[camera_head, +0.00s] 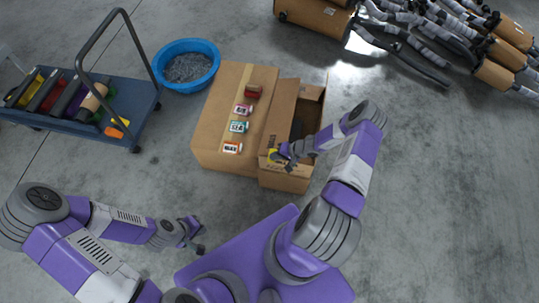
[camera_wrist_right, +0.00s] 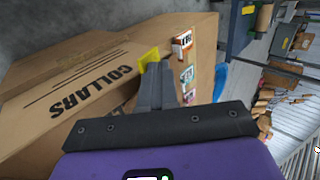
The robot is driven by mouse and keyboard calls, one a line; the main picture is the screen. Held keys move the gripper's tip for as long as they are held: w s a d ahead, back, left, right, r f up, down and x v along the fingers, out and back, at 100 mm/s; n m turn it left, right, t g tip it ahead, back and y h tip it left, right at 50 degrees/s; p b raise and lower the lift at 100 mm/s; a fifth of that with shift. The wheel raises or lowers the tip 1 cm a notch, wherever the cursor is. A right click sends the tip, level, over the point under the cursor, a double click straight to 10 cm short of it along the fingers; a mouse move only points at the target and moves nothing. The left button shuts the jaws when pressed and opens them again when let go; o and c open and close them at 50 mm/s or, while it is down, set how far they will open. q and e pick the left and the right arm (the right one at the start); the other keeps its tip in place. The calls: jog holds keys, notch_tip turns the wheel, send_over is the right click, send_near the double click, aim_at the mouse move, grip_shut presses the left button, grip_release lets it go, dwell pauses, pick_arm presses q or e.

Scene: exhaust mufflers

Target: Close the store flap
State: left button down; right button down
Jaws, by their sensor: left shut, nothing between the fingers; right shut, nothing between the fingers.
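The store is an open cardboard box (camera_head: 268,178) beside a larger closed carton. A long flap (camera_head: 281,108) lies along its left side and looks folded outward, and its dark inside shows beside my right arm. My right gripper (camera_head: 277,157) is shut and empty at the box's near left corner, by a yellow tab. In the right wrist view the shut fingers (camera_wrist_right: 154,72) point at the yellow tab (camera_wrist_right: 149,57) beside cardboard printed COLLARS (camera_wrist_right: 92,90). I cannot tell whether they touch it. My left gripper (camera_head: 198,243) is shut and empty above the floor at lower left.
The larger carton (camera_head: 212,130) carries several small labelled cans in a row. A blue tub (camera_head: 187,45) and a blue cart (camera_head: 60,112) stand to the left. Mufflers and pipes (camera_head: 415,40) lie at upper right. The floor at right is clear.

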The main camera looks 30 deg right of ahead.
jog(key=shift+s+d+f, duration=0.15)
jog(key=shift+f, duration=0.2)
jog(key=shift+s+d+f, duration=0.15)
jog(key=shift+f, duration=0.2)
jog(key=shift+w+a+f+b, duration=0.1)
jog(key=shift+b, duration=0.2)
jog(key=shift+w+a, duration=0.5)
